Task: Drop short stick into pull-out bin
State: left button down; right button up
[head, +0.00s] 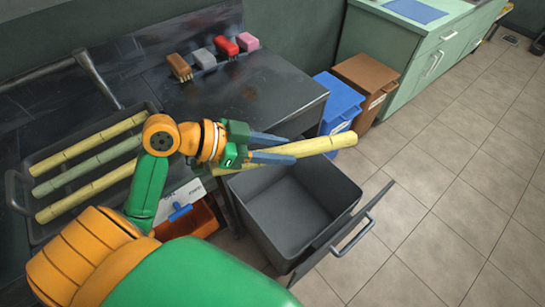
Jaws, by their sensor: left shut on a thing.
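My left gripper (266,148) reaches in from the left and is shut on a short yellow stick (312,146). The stick lies roughly level in the picture, its free end pointing right, and appears above the back part of the pull-out bin. The pull-out bin (345,193) is a dark grey, open-topped box, pulled out from under the black counter, and the part of its inside that shows is empty. Its front panel has a metal handle. My right gripper is not in view.
A tray (32,224) on the black counter (240,93) holds several sticks. Brushes (226,46) stand at the back. A blue bin (341,102) and a brown bin (368,72) stand beside the counter. An orange container (187,222) sits left of the pull-out bin. Tiled floor at right is clear.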

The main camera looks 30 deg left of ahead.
pick_arm(q)
jog(key=w+d+f+n+t+y+b, duration=0.1)
jog(key=w+f+b, duration=0.3)
jog(key=f, duration=0.6)
jog(key=w+d+f+n+t+y+b, duration=0.1)
jog(key=w+f+b, duration=0.4)
jog(key=f, duration=0.5)
jog(key=w+d+f+n+t+y+b, duration=0.1)
jog(key=w+f+b, duration=0.4)
jog(key=f, duration=0.5)
jog(key=shift+w+d+n+y+b, duration=0.15)
jog(key=shift+d+n+y+b, duration=0.45)
jog(key=shift+d+n, duration=0.25)
jog(key=shift+c, duration=1.9)
grip_release()
jog(key=shift+f, duration=0.1)
jog(key=p+v, duration=0.2)
jog(key=v, duration=0.5)
